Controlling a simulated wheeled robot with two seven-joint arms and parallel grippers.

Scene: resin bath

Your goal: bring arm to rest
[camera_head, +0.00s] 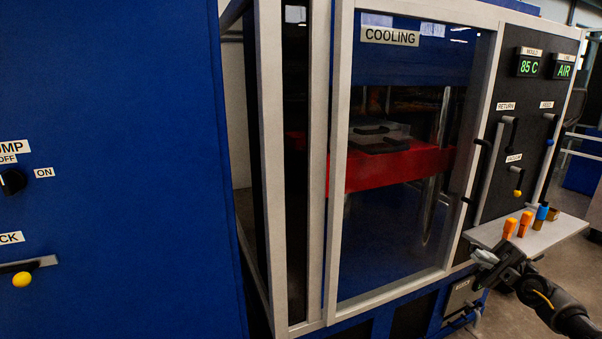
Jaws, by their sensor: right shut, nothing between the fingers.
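My right arm comes in from the lower right, and its right gripper (484,257) is shut and empty. It hangs close in front of the left end of a grey shelf (545,237), just below two orange-topped pieces (509,228) standing there. I cannot tell whether it touches the shelf. My left gripper is not in view.
A machine with a framed clear door (400,230) labelled COOLING fills the middle; a red platen (395,165) shows inside. A black panel (530,100) with levers and displays reading 85 C and AIR is at right. A blue cabinet (130,180) stands at left. Floor shows at lower right.

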